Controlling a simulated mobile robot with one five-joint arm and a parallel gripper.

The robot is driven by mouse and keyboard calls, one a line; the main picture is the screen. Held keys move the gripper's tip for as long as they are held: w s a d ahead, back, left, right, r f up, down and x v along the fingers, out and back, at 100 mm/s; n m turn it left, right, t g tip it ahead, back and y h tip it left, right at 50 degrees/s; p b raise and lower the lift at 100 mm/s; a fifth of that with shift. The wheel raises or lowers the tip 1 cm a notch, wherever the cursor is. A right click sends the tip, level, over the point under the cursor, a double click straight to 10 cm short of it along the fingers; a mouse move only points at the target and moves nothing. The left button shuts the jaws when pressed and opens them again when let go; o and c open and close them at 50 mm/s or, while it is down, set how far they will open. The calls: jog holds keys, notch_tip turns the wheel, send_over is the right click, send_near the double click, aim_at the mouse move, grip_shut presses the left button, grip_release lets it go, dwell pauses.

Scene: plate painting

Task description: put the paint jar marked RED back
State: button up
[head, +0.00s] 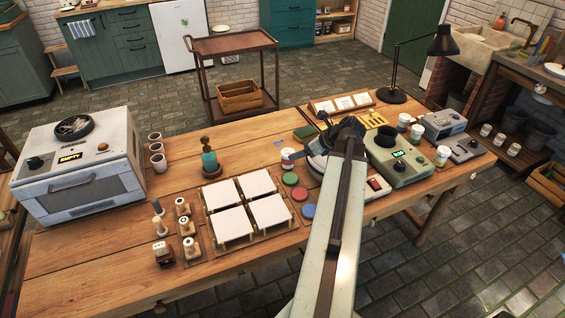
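Several small white paint jars with coloured bands stand on the wooden table. One jar (287,158) is left of my arm's end, near the coloured discs. A red disc (299,194) lies between a green disc (290,179) and a blue disc (307,211). My arm reaches over the table; its end hides my gripper's fingers and whatever is beneath.
Four-part white tiles on a wooden rack (207,222) lie left of the discs. A kiln-like oven (82,170) fills the left end. A black lamp (392,94) and machines (398,160) crowd the right.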

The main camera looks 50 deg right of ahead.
aim_at(288, 154)
jog(key=b+x, duration=0.2)
jog(key=x, duration=0.1)
jog(key=shift+a, duration=0.15)
jog(key=shift+w, duration=0.1)
jog(key=b+x, duration=0.2)
jog(key=x, duration=0.1)
jog(key=b+x, duration=0.1)
jog(key=shift+w+a+f, duration=0.2)
jog(key=shift+a+f, duration=0.05)
jog(key=shift+a, duration=0.1)
jog(key=shift+w+f+b, duration=0.1)
jog(key=shift+w+b, duration=0.2)
jog(key=shift+r, duration=0.2)
grip_shut()
